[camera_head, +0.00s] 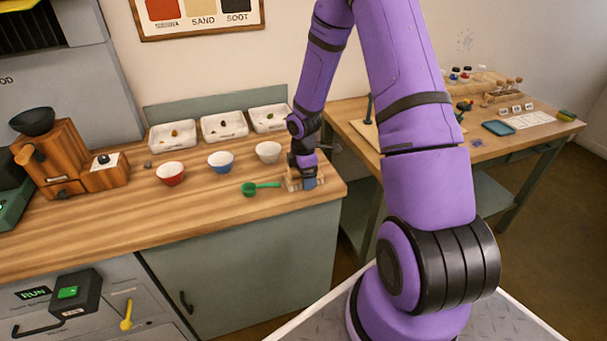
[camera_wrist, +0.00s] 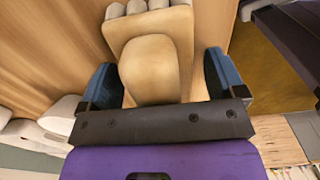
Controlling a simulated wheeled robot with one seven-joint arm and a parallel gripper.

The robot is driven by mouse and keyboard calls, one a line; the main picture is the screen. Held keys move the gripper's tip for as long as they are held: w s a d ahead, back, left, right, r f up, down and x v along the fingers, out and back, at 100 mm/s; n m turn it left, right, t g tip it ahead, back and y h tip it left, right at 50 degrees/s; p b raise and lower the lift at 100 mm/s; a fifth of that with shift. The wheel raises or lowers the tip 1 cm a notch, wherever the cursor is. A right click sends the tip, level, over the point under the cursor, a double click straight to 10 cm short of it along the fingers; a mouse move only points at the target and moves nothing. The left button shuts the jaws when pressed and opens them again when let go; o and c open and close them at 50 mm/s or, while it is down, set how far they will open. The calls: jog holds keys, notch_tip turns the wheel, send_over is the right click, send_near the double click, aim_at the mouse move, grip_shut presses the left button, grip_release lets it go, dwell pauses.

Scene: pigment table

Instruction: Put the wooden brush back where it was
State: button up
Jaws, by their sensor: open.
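The wooden brush (camera_wrist: 152,68) lies on the wooden counter, pale brown with a rounded handle and light, rounded tufts at its far end. My gripper (camera_wrist: 162,74) is open, with one blue-tipped finger on each side of the brush's handle. Whether the fingers touch it is unclear. In the head view my gripper (camera_head: 306,182) is low at the right end of the counter, and it partly hides the brush (camera_head: 291,184).
A green scoop (camera_head: 260,188) lies just left of my gripper. White (camera_head: 268,152), blue (camera_head: 221,161) and red (camera_head: 170,173) bowls stand further left, with white trays (camera_head: 223,126) behind. The counter's right edge is close by; a second table (camera_head: 545,130) stands beyond a gap.

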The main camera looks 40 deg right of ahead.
notch_tip(320, 180, up, 12)
jog(key=shift+r, duration=0.15)
jog(key=s+a+r+m+t+h, duration=0.1)
jog(key=s+a+r+m, duration=0.35)
jog(key=r, duration=0.55)
jog(key=s+a+r+m+t+h, duration=0.1)
jog(key=s+a+r+m, duration=0.3)
jog(key=r, duration=0.5)
jog(key=s+a+r+m+t, duration=0.1)
jog(key=s+r+m, duration=0.1)
jog(key=s, duration=0.4)
jog(key=s+a+r+m+t+y, duration=0.1)
jog(key=s+a+r+m, duration=0.1)
jog(key=s+r, duration=0.2)
jog(key=s+a+r+m+t+y, duration=0.1)
jog(key=s+r+m, duration=0.1)
jog(key=s, duration=0.6)
jog(key=shift+a+r, duration=0.3)
jog(key=shift+r, duration=0.15)
